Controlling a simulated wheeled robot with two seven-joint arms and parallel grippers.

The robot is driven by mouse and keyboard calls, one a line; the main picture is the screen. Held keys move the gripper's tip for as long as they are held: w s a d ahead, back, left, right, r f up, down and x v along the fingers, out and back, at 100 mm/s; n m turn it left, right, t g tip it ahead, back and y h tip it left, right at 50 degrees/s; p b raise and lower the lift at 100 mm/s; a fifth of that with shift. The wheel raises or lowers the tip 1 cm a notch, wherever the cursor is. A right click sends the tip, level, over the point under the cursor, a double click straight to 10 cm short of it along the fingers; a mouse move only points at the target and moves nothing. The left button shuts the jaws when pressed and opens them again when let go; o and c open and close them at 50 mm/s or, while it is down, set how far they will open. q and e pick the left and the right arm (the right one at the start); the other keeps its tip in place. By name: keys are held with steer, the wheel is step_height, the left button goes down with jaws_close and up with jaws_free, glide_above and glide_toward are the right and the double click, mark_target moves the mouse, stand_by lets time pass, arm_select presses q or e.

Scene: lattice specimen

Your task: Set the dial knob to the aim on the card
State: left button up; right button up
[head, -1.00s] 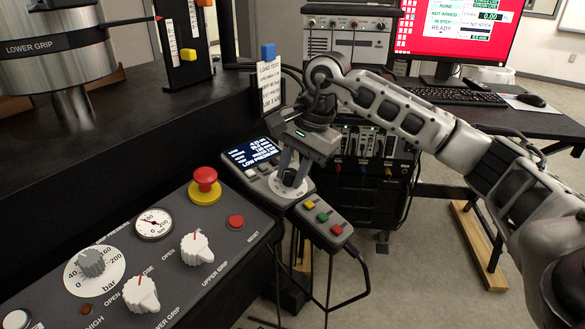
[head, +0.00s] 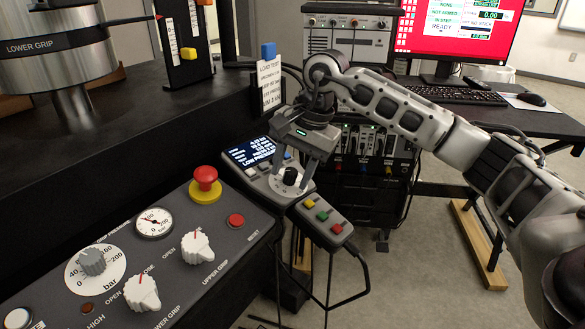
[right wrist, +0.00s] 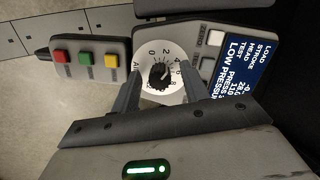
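The black dial knob (head: 290,176) stands on a white round dial plate (head: 277,187) on a grey hand panel. It shows larger in the right wrist view (right wrist: 160,73), among the figures 0 to 8; I cannot read its pointer surely. My right gripper (head: 293,173) is open, with one finger on each side of the knob. In the right wrist view its fingers (right wrist: 161,92) stand apart, with gaps beside the knob. The white card (head: 269,83) is headed "LOAD TEST"; its lower lines are too small to read surely. My left gripper is out of view.
The panel's screen (head: 250,151) shows "LOW PRESSURE". Red, green and yellow buttons (head: 322,216) sit on the box beside it. A red stop button (head: 205,178) and white grip knobs (head: 197,247) are on the console at left. A monitor and keyboard (head: 450,96) stand behind.

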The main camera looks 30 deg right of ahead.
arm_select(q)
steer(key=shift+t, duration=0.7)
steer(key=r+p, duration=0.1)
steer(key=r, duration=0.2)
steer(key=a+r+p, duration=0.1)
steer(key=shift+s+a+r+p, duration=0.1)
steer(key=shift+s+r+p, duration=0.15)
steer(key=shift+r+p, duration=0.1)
arm_select(e)
steer(key=v, duration=1.6)
